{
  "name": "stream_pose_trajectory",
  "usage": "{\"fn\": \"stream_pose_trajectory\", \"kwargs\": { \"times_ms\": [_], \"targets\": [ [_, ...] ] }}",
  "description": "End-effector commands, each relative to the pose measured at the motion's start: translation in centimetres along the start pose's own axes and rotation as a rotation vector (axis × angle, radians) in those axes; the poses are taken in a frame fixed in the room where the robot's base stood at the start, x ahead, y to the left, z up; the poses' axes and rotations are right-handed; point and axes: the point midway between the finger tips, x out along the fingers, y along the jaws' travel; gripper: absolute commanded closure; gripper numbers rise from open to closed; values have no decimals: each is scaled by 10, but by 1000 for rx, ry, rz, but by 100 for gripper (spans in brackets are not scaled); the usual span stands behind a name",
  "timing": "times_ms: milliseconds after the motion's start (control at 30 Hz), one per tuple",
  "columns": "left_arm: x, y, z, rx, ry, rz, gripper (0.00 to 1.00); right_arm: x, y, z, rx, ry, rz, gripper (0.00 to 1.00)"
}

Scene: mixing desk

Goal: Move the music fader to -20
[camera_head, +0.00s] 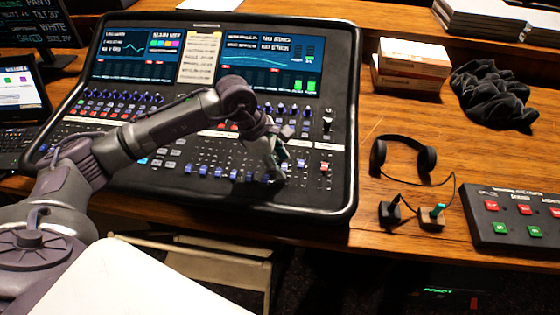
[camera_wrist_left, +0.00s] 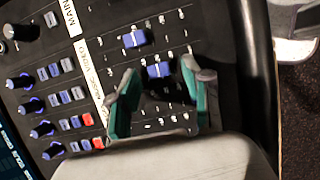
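The mixing desk (camera_head: 340,150) fills the middle of the head view, with a row of blue fader caps (camera_head: 218,172) along its front part. My left gripper (camera_head: 277,158) is over the right part of this row and hides some of it. In the left wrist view the gripper (camera_wrist_left: 160,72) is open, its two teal-padded fingers apart. A blue fader cap (camera_wrist_left: 158,70) shows between the fingertips, with gaps on both sides. Another blue fader cap (camera_wrist_left: 134,38) is just beyond. The label strip is partly hidden, and I cannot read which fader is music. My right gripper is not in view.
Headphones (camera_head: 402,157), boxes (camera_head: 412,60), a black cloth (camera_head: 492,92) and a button panel (camera_head: 515,215) are on the wooden desk at right. A laptop (camera_head: 22,95) is at left.

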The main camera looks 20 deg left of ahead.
Motion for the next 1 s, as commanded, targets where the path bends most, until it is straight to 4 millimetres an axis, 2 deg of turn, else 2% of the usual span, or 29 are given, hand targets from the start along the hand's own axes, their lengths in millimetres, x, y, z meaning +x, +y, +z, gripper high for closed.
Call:
{"fn": "stream_pose_trajectory", "kwargs": {
  "times_ms": [233,367,800,1000],
  "targets": [
    [0,0,-1,-1,2,0,50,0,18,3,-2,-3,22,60],
    [-9,1,-1,-1,2,2,50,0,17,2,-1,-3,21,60],
    [-96,1,-1,0,2,4,50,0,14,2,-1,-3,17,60],
    [-116,0,-1,0,2,0,50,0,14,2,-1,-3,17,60]
  ]
}}
